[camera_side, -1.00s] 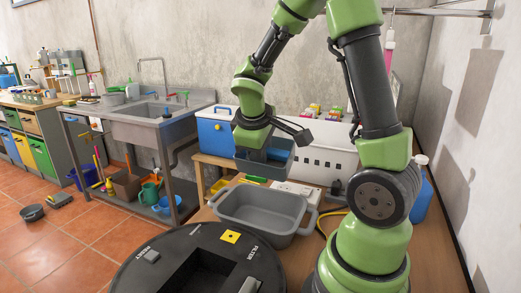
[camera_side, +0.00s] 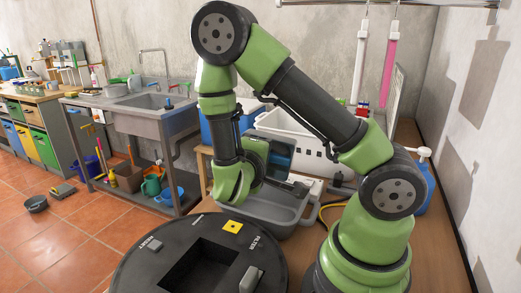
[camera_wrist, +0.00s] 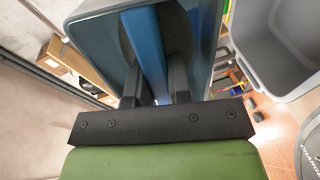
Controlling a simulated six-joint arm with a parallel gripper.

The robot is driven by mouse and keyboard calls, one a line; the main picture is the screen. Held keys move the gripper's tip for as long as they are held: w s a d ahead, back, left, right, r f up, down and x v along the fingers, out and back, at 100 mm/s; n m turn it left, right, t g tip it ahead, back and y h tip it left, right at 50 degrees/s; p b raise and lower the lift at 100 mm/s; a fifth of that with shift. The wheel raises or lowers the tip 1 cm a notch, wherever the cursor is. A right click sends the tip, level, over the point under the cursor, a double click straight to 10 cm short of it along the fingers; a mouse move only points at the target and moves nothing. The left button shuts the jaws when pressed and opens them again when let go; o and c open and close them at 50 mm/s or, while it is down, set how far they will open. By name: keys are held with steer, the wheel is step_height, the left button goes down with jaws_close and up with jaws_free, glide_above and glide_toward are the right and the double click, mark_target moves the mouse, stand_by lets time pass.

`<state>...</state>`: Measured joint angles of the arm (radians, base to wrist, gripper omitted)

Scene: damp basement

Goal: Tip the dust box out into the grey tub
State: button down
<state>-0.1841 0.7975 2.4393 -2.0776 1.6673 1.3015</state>
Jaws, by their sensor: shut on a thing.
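The dust box (camera_side: 281,154) is dark blue-grey and is held over the far part of the grey tub, partly hidden behind my arm. It looks turned on its side in the side view. In the wrist view the dust box (camera_wrist: 98,45) fills the upper middle. My gripper (camera_wrist: 155,88) is shut on its blue middle part. The fingertips are hidden behind my wrist in the side view. The grey tub (camera_side: 262,222) stands on the bench below, and it also shows in the wrist view (camera_wrist: 270,48) at upper right. I see no dust falling.
A black round machine (camera_side: 150,262) with an empty square opening is in front of the tub. A white perforated crate (camera_side: 290,125) and a blue box (camera_side: 218,128) stand behind. A blue jug (camera_side: 424,185) is at the right by the wall. A sink (camera_side: 150,108) is at the left.

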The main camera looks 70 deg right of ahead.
steer(key=h, duration=0.1)
steer(key=f+h, duration=0.1)
steer(key=h, duration=0.1)
steer(key=shift+t, duration=0.3)
steer(key=h, duration=0.4)
steer(key=shift+f+t, duration=0.3)
steer(key=shift+f, duration=0.1)
steer(key=shift+d, duration=0.1)
